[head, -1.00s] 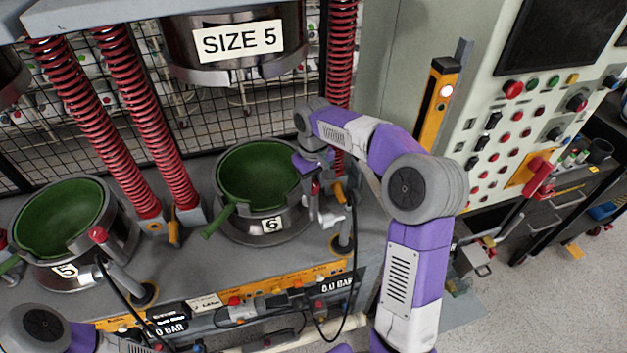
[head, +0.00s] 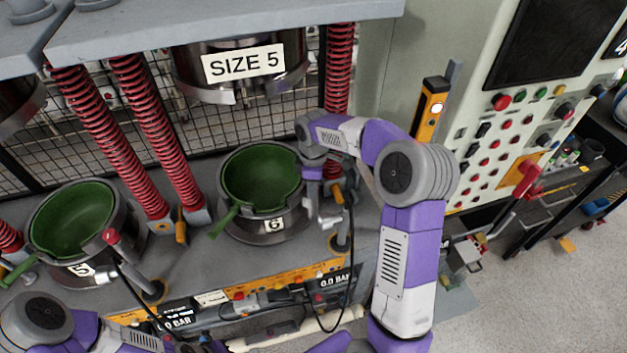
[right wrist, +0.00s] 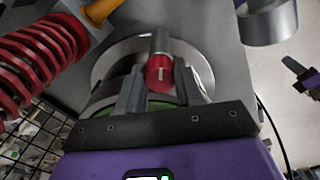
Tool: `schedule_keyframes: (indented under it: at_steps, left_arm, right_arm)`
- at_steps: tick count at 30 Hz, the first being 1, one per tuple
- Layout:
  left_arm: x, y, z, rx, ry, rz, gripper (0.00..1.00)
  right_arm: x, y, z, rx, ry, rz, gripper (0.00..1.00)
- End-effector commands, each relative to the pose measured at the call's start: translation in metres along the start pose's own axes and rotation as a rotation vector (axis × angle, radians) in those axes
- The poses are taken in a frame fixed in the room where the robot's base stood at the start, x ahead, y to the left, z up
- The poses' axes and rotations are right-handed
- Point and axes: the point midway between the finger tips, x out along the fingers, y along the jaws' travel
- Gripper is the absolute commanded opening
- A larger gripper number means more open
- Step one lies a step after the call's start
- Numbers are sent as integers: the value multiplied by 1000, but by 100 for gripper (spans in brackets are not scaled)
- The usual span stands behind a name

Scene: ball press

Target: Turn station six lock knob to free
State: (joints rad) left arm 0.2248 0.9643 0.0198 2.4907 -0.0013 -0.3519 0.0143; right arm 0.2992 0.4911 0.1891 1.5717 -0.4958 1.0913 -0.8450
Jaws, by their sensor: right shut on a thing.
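Station six is the green-lined bowl (head: 236,188) in a metal ring with a "6" label (head: 273,224), on the grey bench. Its lock knob, a red cap with a white line (right wrist: 160,74), sits on a metal post in the right wrist view. My right gripper (right wrist: 161,92) is shut on the red knob, one finger on each side. The white line stands about upright in that view. In the head view my right gripper (head: 318,205) is at the right side of the bowl, and the knob is hidden there. My left arm shows at lower left; its fingers are not in view.
Station five's green bowl (head: 72,220) and its red knob (head: 109,236) stand to the left. Red springs (head: 156,140) rise between the stations. A "SIZE 5" press head (head: 240,70) hangs above station six. A control panel (head: 520,130) stands at right.

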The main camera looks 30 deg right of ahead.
Motion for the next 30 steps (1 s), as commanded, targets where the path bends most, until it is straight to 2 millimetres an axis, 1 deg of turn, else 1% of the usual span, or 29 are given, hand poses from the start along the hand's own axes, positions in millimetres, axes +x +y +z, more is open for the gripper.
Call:
schedule_keyframes:
  at_steps: [1, 6, 15, 21, 30]
  left_arm:
    - [-5, 2, 0, 0, 0, 0, 0]
    - [-13, 5, 0, 0, 0, 0, 0]
    - [-22, 8, 1, 0, 0, 0, 0]
    - [-25, 9, 1, 0, 0, 0, 0]
    - [-26, 10, 1, 0, 0, 0, 0]
  right_arm:
    - [-3, 0, 0, -44, 0, 1, 5]
    - [-2, 1, 0, -194, 0, 1, 5]
    - [-2, 1, 0, -391, 1, 1, 5]
    - [-1, 2, 0, -464, 1, 2, 5]
    - [0, 2, 0, -498, 1, 2, 5]
